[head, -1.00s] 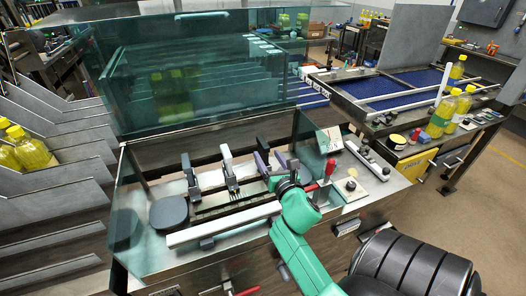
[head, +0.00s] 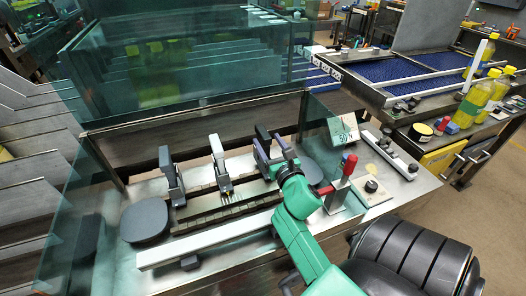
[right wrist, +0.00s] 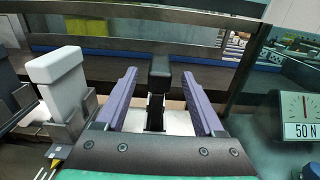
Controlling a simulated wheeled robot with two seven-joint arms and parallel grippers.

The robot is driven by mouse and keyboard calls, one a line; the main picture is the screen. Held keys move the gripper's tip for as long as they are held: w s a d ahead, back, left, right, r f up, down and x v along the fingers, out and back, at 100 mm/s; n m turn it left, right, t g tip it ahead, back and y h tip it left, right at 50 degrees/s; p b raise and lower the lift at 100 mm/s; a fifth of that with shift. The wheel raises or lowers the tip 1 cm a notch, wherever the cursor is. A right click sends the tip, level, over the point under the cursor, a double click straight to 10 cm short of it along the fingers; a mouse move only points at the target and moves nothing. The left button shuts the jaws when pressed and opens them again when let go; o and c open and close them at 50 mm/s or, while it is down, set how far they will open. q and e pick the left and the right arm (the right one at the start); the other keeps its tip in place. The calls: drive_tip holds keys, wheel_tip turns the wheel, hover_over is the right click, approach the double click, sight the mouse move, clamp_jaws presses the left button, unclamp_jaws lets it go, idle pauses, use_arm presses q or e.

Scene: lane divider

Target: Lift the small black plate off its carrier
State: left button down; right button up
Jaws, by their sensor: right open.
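The small black plate (right wrist: 159,70) stands upright on its narrow dark carrier (right wrist: 154,112) in the right wrist view, between the two purple fingers of my right gripper (right wrist: 159,84). The gripper is open, with a gap on each side of the plate. In the head view the right gripper (head: 272,151) is at the right-hand carrier of the row, where the plate's dark top (head: 263,133) shows and the arm partly hides the rest. A pale grey plate (head: 216,146) stands on the middle carrier and a dark grey one (head: 165,158) on the left carrier. My left gripper is out of view.
Clear panels (head: 85,185) enclose the bench sides. A dark rounded pad (head: 146,222) lies left of the row. A pale bar (head: 205,242) runs along the front. A red-handled clamp (head: 347,166) and a 50 N gauge (head: 342,130) stand close to the right of my arm.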

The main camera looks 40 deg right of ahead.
sight(259, 129)
drive_tip(key=p+x, duration=0.3)
drive_tip(key=x, duration=0.4)
drive_tip(key=shift+w+f, duration=0.1)
drive_tip(key=shift+w, duration=0.15)
drive_tip(key=shift+w+d+f, duration=0.1)
drive_tip(key=shift+w+f, duration=0.05)
drive_tip(key=shift+w, duration=0.05)
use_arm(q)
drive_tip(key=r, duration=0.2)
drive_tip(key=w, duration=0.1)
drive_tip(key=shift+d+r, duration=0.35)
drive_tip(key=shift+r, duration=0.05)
use_arm(e)
drive_tip(key=shift+s, duration=0.1)
clamp_jaws()
